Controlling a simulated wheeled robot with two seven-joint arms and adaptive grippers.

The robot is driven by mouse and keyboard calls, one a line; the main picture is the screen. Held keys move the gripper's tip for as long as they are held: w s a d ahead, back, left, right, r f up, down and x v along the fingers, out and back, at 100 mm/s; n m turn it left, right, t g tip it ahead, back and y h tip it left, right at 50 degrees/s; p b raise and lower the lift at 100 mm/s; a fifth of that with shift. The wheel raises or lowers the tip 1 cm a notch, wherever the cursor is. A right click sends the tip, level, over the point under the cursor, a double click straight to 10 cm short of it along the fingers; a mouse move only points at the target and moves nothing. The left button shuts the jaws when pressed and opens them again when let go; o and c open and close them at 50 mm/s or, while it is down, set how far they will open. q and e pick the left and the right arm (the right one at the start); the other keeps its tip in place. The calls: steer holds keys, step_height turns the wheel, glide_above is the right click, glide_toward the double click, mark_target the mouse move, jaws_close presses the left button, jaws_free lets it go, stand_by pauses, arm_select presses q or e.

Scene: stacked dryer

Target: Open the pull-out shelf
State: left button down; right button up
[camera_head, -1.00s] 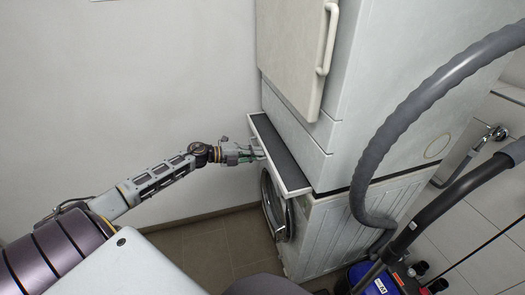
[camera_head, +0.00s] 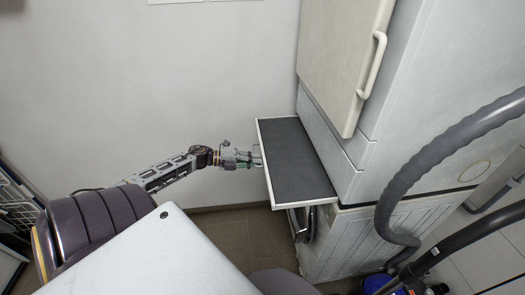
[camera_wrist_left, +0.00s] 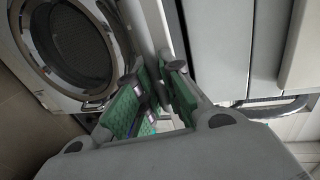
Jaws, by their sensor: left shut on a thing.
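The pull-out shelf (camera_head: 295,158) is a dark grey panel with a white rim, standing well out from between the upper dryer and the machine below. My left gripper (camera_head: 256,158) is at the shelf's front edge, shut on its white front rim. In the left wrist view the green-padded fingers (camera_wrist_left: 162,88) close around the pale front edge of the shelf (camera_wrist_left: 153,25). The exact contact between the pads is partly hidden. My right gripper is not in view.
The upper dryer (camera_head: 345,60) has a closed door with a white handle (camera_head: 372,65). A round-door machine (camera_wrist_left: 75,45) stands below the shelf. A grey vacuum hose (camera_head: 430,155) hangs at the right. Wall lies behind my left arm; floor (camera_head: 235,235) is open below.

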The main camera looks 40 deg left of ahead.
arm_select(q)
steer(key=f+p+v, duration=0.2)
steer(key=p+v, duration=0.2)
steer(key=v, duration=0.8)
steer(key=shift+s+a+f, duration=0.15)
steer(key=shift+s+f, duration=0.15)
steer(key=shift+f, duration=0.05)
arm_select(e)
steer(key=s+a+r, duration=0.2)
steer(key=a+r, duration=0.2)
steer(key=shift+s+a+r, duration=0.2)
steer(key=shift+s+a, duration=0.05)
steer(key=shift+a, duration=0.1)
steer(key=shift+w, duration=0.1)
arm_select(q)
steer(key=c, duration=1.5)
jaws_free()
steer(key=v, duration=1.2)
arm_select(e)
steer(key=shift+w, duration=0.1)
